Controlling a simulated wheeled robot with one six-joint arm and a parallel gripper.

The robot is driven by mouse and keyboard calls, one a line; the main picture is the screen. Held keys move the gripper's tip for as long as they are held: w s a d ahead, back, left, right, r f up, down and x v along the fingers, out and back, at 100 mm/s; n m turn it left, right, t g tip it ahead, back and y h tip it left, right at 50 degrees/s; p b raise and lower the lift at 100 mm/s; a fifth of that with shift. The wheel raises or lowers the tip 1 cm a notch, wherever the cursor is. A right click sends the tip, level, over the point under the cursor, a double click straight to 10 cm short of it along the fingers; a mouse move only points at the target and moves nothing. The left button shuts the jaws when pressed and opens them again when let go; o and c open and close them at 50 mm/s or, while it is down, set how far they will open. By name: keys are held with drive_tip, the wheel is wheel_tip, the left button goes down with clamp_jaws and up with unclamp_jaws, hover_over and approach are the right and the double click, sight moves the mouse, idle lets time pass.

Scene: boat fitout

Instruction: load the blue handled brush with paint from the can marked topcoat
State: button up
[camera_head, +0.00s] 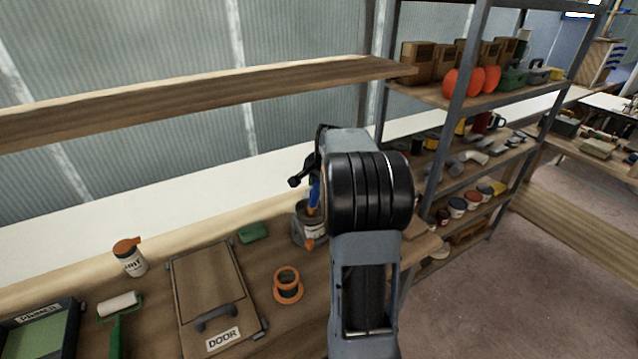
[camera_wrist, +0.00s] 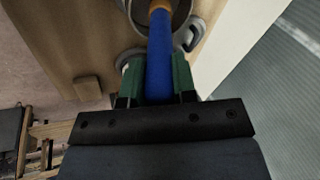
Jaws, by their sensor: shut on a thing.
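The blue handled brush (camera_wrist: 159,62) is between the green fingers of my gripper (camera_wrist: 157,75), which is shut on its handle. Its orange lower part reaches into the mouth of a round grey can (camera_wrist: 181,12) in the wrist view. In the head view, the blue handle (camera_head: 314,194) stands roughly upright over the can (camera_head: 300,232). My arm hides part of the can, and its label cannot be read. The bristles are hidden, so I cannot tell whether they touch paint. My gripper (camera_head: 310,178) is mostly behind my arm in the head view.
On the bench are an orange ring-shaped item (camera_head: 287,284), a green block (camera_head: 253,232), a panel marked DOOR (camera_head: 205,285), a white bottle (camera_head: 131,261), a roller (camera_head: 118,306) and a green tray (camera_head: 40,335). A plank shelf (camera_head: 200,98) runs above; metal shelving (camera_head: 455,110) stands right.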

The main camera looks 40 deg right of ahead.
drive_tip(key=shift+f+b, duration=0.45)
drive_tip(key=shift+f, duration=0.2)
idle(1.5)
drive_tip(key=shift+r, duration=0.1)
drive_tip(key=shift+r+p, duration=2.75)
drive_tip(key=shift+r, duration=0.7)
